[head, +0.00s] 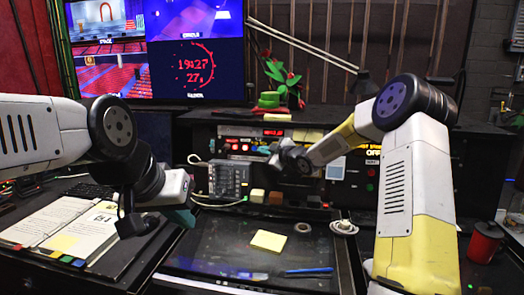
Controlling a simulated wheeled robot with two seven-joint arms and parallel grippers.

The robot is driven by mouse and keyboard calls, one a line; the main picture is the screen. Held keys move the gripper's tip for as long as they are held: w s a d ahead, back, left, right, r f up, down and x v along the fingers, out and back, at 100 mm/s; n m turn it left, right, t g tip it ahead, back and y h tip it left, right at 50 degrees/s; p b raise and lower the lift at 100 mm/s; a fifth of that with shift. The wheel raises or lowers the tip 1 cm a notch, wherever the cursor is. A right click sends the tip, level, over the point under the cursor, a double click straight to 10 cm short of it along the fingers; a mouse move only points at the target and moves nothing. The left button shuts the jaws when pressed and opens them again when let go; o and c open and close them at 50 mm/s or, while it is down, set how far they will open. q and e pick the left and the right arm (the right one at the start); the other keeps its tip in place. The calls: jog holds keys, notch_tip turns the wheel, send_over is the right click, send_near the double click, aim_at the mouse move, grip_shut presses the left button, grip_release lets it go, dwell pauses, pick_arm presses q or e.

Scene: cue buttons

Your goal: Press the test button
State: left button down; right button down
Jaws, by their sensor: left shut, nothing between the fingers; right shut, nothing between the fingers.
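A dark console (245,137) with lit red and green buttons and small displays stands across the back of the desk. A small grey box (228,179) with cables and tiny controls sits in front of it. I cannot tell which control is the test button; labels are too small to read. My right gripper (284,156) is shut and empty, in front of the console's middle, up and right of the grey box. I cannot tell whether it touches anything. My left gripper (131,222) is shut and empty, over the papers at left, apart from the console.
A yellow sticky pad (268,241), a tape roll (302,227) and a blue pen (308,270) lie on the dark desk mat (220,242). An open binder (62,228) lies left. A red cup (485,241) stands right. Screens (195,68) and a plant (280,82) are behind.

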jog(key=shift+w+d, duration=0.15)
jog(key=shift+w, duration=0.3)
dwell(0.6)
jog(key=shift+s, duration=0.8)
jog(key=shift+s+a+r, duration=0.15)
jog(key=shift+s+a, duration=0.05)
jog(key=shift+s, duration=0.6)
jog(key=shift+s+a+r, duration=0.15)
jog(key=shift+s+a, duration=0.1)
jog(key=shift+s, duration=0.6)
jog(key=shift+s+a+r, duration=0.15)
jog(key=shift+s+a, duration=0.05)
jog(key=shift+s, duration=0.6)
